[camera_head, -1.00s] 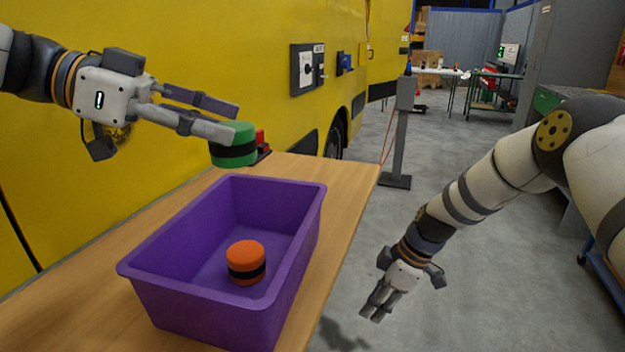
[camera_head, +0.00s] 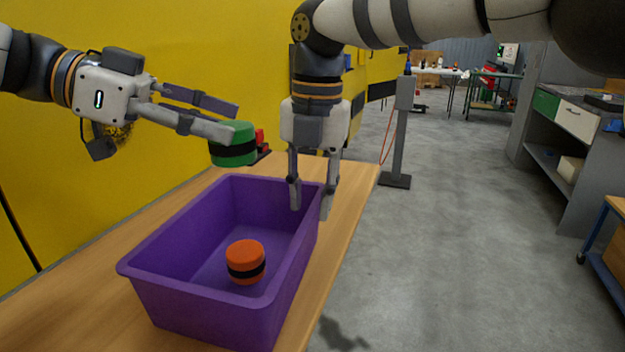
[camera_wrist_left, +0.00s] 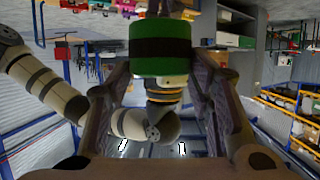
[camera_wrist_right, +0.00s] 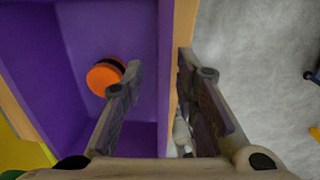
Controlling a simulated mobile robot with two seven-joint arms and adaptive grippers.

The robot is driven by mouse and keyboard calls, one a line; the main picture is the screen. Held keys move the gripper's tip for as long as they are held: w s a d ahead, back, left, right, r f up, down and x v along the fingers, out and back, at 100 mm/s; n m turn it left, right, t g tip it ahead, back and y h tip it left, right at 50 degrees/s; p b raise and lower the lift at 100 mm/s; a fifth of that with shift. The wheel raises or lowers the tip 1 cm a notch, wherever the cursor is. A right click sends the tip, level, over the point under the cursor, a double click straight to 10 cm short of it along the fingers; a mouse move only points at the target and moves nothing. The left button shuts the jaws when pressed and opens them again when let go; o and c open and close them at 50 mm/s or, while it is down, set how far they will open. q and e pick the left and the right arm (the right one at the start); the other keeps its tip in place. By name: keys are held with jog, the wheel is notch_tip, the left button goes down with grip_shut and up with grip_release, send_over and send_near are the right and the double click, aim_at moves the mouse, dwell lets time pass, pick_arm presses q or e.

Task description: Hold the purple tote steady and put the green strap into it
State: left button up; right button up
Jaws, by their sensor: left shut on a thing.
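The purple tote (camera_head: 185,312) stands open on the wooden table; its rim also shows in the right wrist view (camera_wrist_right: 166,90). My left gripper (camera_head: 236,121) is shut on the green strap (camera_head: 232,146), a roll with a black band, above the tote's far left corner; the strap also shows in the left wrist view (camera_wrist_left: 160,62). My right gripper (camera_head: 311,208) is open at the tote's right rim, one finger inside and one outside, with gaps to the wall in the right wrist view (camera_wrist_right: 160,65).
An orange roll with a black band (camera_head: 245,255) lies on the tote's floor. A red object (camera_head: 260,138) is on the table behind the strap. A yellow wall (camera_head: 150,40) borders the table on the left. A grey post (camera_head: 402,130) stands on the floor beyond.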

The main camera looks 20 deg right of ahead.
aim_at(308, 260)
jog(key=f, duration=0.9)
jog(key=shift+w+a+f, duration=0.2)
jog(key=shift+f, duration=0.2)
grip_shut()
